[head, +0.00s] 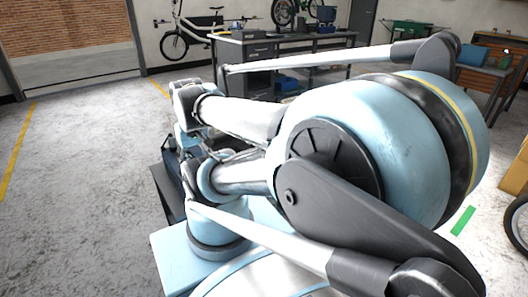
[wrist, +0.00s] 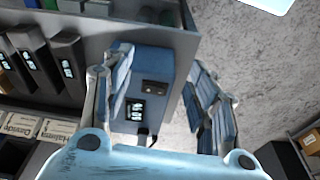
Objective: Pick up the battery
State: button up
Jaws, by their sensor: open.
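In the wrist view my gripper (wrist: 158,75) is open, with one finger at the left and one at the right of a blue box-shaped thing (wrist: 165,97). This blue thing has dark panels and a pale printed label on its face. Nothing shows clamped between the fingers, and I cannot tell the height gap. Several dark upright units (wrist: 66,58) with pale labels stand in a row at the upper left. I cannot tell for certain which of these is the battery. In the head view my arm hides the gripper and the place it works at.
A grey shelf edge (wrist: 150,31) runs along the top of the wrist view, with labelled boxes (wrist: 60,131) at the left. Open concrete floor (wrist: 250,75) lies to the right. The head view shows a workbench (head: 250,45) at the back and clear floor (head: 80,170) at the left.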

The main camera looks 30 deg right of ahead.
jog(key=w+d+r+m, duration=0.5)
jog(key=w+d+m, duration=0.2)
jog(key=w+m, duration=0.25)
jog(key=w+d+f+m+g, duration=0.1)
jog(key=w+d+m, duration=0.5)
jog(key=d+m, duration=0.3)
jog(key=w+d+m+g, duration=0.1)
jog(key=w+d+m, duration=0.6)
jog(key=d, duration=0.4)
jog(key=d+f+m, duration=0.4)
jog(key=d+m, duration=0.1)
jog(key=d, duration=0.2)
jog(key=d+f+m, duration=0.4)
jog(key=d+m, duration=0.1)
jog(key=d, duration=0.3)
jog(key=f, duration=1)
jog(key=shift+w+a+f, duration=0.3)
jog(key=shift+w, duration=0.1)
jog(key=shift+s+a+f, duration=0.1)
jog(key=shift+f, duration=1.4)
jog(key=shift+a+f, duration=0.1)
jog(key=shift+f, duration=1.4)
grip_shut()
